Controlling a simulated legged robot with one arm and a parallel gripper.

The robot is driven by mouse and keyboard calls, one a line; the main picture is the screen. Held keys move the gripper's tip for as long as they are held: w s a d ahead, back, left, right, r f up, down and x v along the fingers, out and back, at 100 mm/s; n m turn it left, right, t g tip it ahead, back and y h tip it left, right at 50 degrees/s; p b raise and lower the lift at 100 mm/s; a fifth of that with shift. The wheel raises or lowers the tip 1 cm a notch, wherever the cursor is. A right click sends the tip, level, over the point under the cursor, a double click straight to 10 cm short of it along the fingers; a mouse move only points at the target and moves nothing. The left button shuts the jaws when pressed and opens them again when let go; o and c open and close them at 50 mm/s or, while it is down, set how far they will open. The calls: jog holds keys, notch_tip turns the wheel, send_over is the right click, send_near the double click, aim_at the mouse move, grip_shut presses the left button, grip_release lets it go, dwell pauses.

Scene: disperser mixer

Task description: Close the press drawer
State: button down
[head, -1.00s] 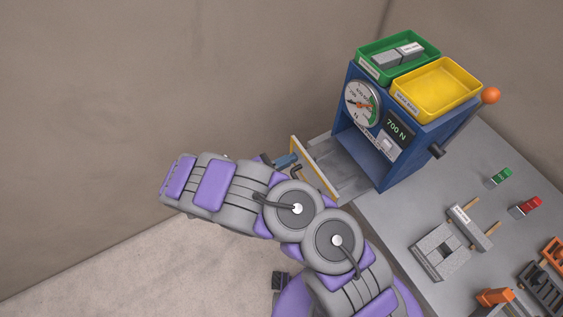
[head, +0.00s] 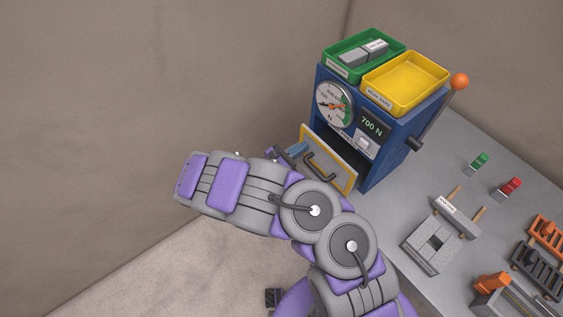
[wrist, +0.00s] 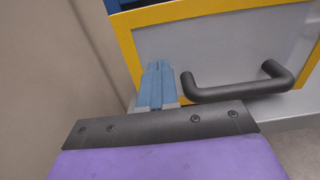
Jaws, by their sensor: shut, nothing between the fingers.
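The blue press (head: 395,155) stands on the bench with a dial gauge and a display reading 700 N. In the wrist view the drawer front (wrist: 220,50) fills the upper part, with the black handle (wrist: 240,88) on the right. My gripper (wrist: 157,75) is shut and empty, its blue fingers pointing at the panel left of the handle. Whether the tips touch the panel is hard to tell. In the head view my arm partly hides the drawer's lower edge.
A green tray (head: 333,71) with grey blocks and a yellow tray (head: 374,96) sit on top of the press. A lever with an orange knob (head: 460,81) rises at its right. Grey fixtures (head: 431,245) and orange racks (head: 546,230) occupy the bench.

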aim_at(310, 143)
jog(key=b+x, duration=0.1)
jog(key=x, duration=0.3)
jog(key=shift+d+f, duration=0.15)
jog(key=shift+w+d, duration=0.25)
jog(key=shift+w, duration=0.1)
jog(key=shift+r, duration=0.25)
